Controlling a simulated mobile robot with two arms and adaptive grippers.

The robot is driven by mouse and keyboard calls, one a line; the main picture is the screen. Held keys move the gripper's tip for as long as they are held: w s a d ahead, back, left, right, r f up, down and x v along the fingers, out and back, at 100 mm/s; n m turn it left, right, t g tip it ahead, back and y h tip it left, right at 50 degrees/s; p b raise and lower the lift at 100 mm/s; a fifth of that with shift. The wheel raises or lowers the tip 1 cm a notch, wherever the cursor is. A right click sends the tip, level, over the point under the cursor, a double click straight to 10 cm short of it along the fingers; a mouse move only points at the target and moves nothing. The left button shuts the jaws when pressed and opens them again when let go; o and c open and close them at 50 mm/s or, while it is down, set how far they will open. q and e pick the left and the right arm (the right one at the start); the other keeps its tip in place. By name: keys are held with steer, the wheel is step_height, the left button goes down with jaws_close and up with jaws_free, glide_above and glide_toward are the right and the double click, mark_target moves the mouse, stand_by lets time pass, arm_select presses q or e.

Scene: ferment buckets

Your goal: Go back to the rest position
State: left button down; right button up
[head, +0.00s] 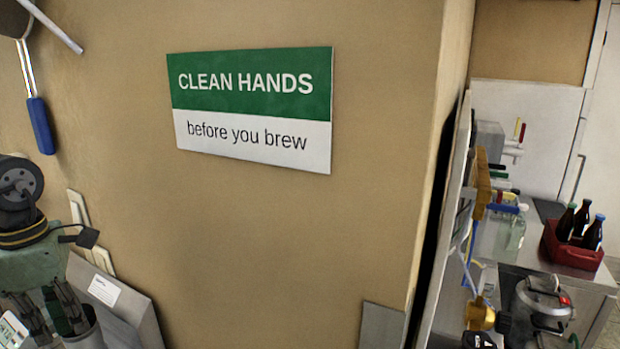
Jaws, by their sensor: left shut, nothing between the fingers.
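My left gripper (58,316) is at the lower left edge of the head view, pointing down in front of the tan wall (250,235). Its fingers are shut and hold nothing. The fingertips appear close to a grey rounded object (88,338) cut off by the bottom edge; I cannot tell whether they touch. My right gripper is not in view.
A "CLEAN HANDS before you brew" sign (252,110) hangs on the wall. A blue-handled tool (41,125) hangs upper left. At right, past the wall corner, are a red crate (572,250) with dark bottles (582,218) and a metal pot (543,300).

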arm_select(q)
steer(key=w+d+f+n+t+h, duration=0.5)
steer(key=d+f+n+t+h, duration=0.3)
steer(key=d+n+h, duration=0.15)
steer(key=s+a+f+n+t+y, duration=0.25)
steer(key=f+n+y, duration=0.4)
steer(key=n, duration=0.65)
steer(key=s+a+f+n+t+y, duration=0.2)
steer(key=s+a+f+n+y, duration=0.25)
steer(key=f+n, duration=0.65)
steer(key=s+d+f+n+g+h, duration=0.1)
steer(key=s+d+f+n+g, duration=0.25)
steer(key=s+d+n, duration=0.35)
steer(key=s+d+f+n+g+h, duration=0.1)
steer(key=s+d+f+n+g, duration=0.3)
steer(key=s+d, duration=0.55)
step_height(320, 180, down, 27)
steer(key=s+g+b, duration=0.1)
steer(key=s+g, duration=0.2)
steer(key=s+a+f+g, duration=0.1)
steer(key=s+a+f, duration=0.2)
steer(key=s+f, duration=1.3)
steer(key=shift+s+b, duration=0.2)
steer(key=shift+b, duration=0.15)
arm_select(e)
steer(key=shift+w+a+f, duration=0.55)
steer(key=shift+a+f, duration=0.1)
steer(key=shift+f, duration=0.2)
